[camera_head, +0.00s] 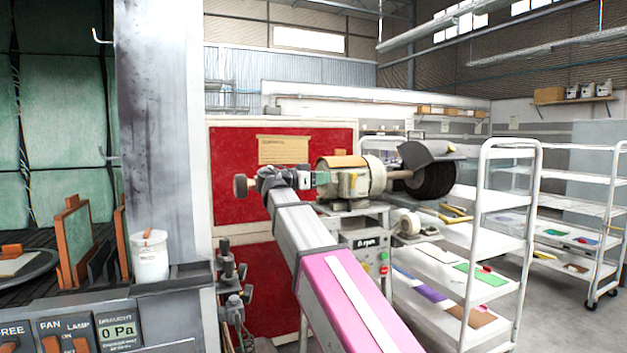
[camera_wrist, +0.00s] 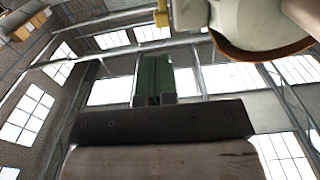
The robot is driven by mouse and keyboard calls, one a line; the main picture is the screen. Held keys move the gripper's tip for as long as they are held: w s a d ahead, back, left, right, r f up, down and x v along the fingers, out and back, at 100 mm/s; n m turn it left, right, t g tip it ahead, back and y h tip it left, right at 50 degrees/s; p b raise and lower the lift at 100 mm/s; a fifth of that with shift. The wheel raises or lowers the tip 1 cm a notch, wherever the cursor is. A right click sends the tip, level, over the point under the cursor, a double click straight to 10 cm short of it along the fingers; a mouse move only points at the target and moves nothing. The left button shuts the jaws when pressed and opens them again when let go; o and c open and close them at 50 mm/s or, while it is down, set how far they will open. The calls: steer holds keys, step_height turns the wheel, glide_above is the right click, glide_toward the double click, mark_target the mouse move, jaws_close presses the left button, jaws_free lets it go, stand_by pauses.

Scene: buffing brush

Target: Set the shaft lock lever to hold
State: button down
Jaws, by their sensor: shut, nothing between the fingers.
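The buffing machine has a cream motor (camera_head: 357,179) with a dark round brush (camera_head: 432,181) at its right end and a small grey wheel (camera_head: 240,186) to the left. My gripper (camera_head: 322,178) reaches the left side of the motor. Its green fingers (camera_wrist: 153,60) are together and empty in the wrist view, which looks up at the roof. The motor's rounded cream housing (camera_wrist: 262,22) is at the top right there, beside a grey part and a small yellow piece (camera_wrist: 161,14). I cannot tell whether either is the shaft lock lever, or how the lever is set.
A control box (camera_head: 369,243) reading "0 rpm" stands below the motor. A red panel (camera_head: 235,155) with a paper notice (camera_head: 284,150) is behind. White shelf trolleys (camera_head: 487,235) stand at right. A grey cabinet with a white pot (camera_head: 149,258) is at left. Open floor shows at lower right.

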mark_target(352, 176)
steer(key=x, duration=0.8)
steer(key=shift+d, duration=0.15)
steer(key=shift+d, duration=0.15)
